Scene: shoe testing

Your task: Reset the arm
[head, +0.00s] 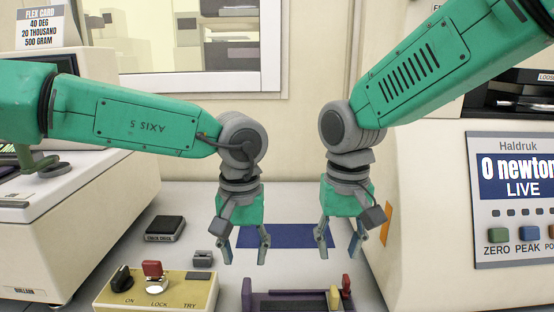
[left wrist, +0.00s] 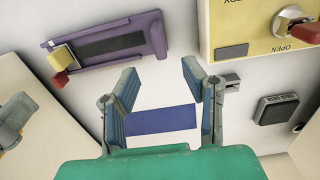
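My left gripper (head: 244,246) hangs pointing down over the worktop in the head view. Its two fingers are spread with nothing between them. In the left wrist view the same gripper (left wrist: 158,85) shows both fingers apart, with bare worktop and part of a blue mat (left wrist: 160,120) visible between them. My right gripper (head: 338,242) hangs pointing down to the right of the left one in the head view. Its fingers are spread and empty. The blue mat (head: 290,236) lies flat on the worktop behind and between the two grippers. Neither gripper touches any object that I can see.
A yellow control box (head: 205,290) stands front left, with a black block (head: 165,229) behind it. A purple fixture (head: 290,300) lies at the front middle. A Haldruk panel (head: 515,200) reading 0 newton is on the right machine. Another machine (head: 90,225) stands left.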

